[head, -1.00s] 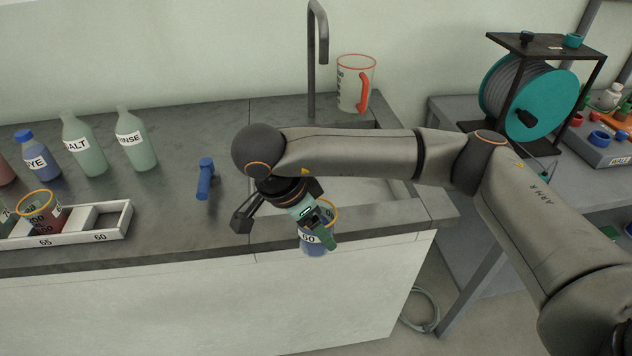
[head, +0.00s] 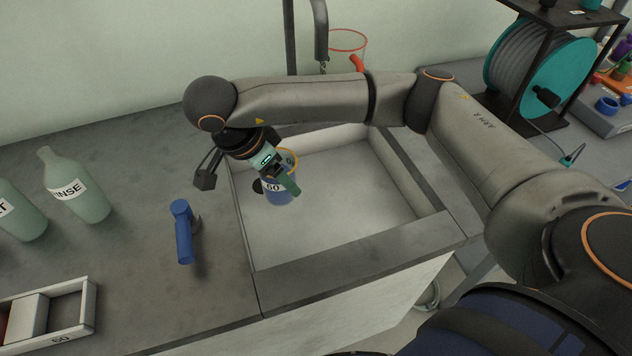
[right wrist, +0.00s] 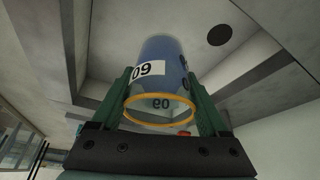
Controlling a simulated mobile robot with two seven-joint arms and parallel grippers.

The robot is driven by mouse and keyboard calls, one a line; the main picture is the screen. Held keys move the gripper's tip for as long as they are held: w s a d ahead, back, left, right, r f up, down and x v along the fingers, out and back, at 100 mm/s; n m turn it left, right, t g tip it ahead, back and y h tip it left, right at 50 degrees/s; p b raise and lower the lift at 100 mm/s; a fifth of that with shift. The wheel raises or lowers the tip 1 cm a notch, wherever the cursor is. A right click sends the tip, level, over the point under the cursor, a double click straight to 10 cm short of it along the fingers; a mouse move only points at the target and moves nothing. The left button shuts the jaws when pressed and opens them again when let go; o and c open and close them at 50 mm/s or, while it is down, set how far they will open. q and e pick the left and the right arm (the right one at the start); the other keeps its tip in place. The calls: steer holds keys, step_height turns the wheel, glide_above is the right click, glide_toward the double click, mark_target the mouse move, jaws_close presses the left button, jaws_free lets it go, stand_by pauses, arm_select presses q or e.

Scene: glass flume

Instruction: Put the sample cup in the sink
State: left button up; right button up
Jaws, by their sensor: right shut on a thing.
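The gap between the cup's base and the sink floor cannot be told. The dark drain (right wrist: 219,35) shows beside the cup. My left gripper is not in view.
A dark faucet (head: 320,35) and a jug with a red rim (head: 347,42) stand behind the sink. Bottles, including the rinse bottle (head: 75,185), and a white rack (head: 85,315) are further left. The basin's right part is clear.

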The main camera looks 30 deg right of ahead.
steer(key=w+d+f, duration=0.1)
steer(key=d+f, duration=0.1)
steer(key=d, duration=0.1)
steer(key=w+d+f+b, duration=0.1)
steer(key=d+f, duration=0.2)
steer(key=d, duration=0.1)
steer(key=w+d+f+b, duration=0.1)
steer(key=d+f, duration=0.2)
steer(key=shift+w+d, duration=0.15)
steer(key=shift+d, duration=0.05)
steer(key=shift+w+d+f, duration=0.15)
steer(key=shift+d+f, duration=0.15)
step_height(320, 180, down, 3)
steer(key=shift+d+f, duration=0.15)
steer(key=shift+f, duration=0.05)
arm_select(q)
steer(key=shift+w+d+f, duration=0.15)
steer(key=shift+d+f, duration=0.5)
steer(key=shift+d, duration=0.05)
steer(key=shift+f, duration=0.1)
arm_select(e)
steer(key=shift+f, duration=0.2)
steer(key=o, duration=1.4)
